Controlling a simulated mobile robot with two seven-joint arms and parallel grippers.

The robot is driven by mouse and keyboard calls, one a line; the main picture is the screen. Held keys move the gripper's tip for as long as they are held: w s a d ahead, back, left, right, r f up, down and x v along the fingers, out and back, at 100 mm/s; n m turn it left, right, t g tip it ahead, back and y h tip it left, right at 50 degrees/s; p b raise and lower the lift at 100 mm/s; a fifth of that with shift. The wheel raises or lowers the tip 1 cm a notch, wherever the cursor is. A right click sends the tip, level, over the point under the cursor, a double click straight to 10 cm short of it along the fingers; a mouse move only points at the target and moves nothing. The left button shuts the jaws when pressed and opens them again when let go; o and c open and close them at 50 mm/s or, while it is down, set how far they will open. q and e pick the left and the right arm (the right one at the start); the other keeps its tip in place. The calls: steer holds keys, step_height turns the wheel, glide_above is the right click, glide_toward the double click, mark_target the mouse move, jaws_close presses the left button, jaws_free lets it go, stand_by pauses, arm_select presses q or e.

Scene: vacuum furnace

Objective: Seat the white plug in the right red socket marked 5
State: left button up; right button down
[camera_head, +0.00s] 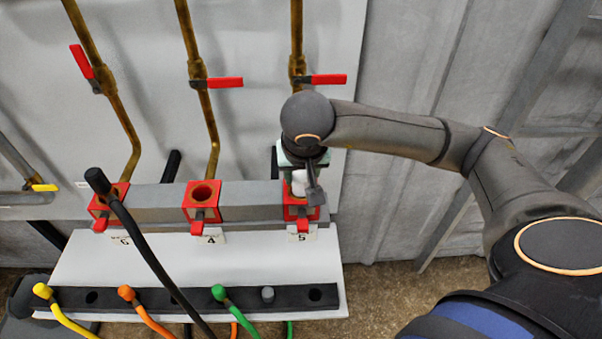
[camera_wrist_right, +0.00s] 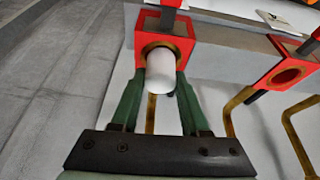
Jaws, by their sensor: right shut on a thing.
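The white plug (camera_head: 299,182) is held between the fingers of my right gripper (camera_head: 303,182) at the right red socket (camera_head: 290,212) marked 5. In the right wrist view the plug (camera_wrist_right: 160,72) stands between the two green fingers (camera_wrist_right: 157,103), with the red socket (camera_wrist_right: 128,42) and its brass ring behind it. The plug overlaps the ring's opening; I cannot tell how deep it is, if it is inside at all. My left gripper is not in view.
The middle red socket (camera_head: 188,213) marked 4 is empty. A black plug (camera_head: 97,180) on a thick cable rises in front of the left red socket (camera_head: 97,211). A dark strip (camera_head: 180,297) below carries several coloured plugs. Brass pipes with red valve handles (camera_head: 225,83) run above.

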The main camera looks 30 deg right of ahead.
steer(key=shift+f+b, duration=0.3)
steer(key=shift+b, duration=0.2)
stand_by(0.5)
steer(key=shift+c, duration=1.6)
jaws_free()
steer(key=p+v, duration=0.2)
steer(key=v, duration=1)
steer(key=shift+s+r, duration=0.2)
steer(key=shift+a, duration=0.1)
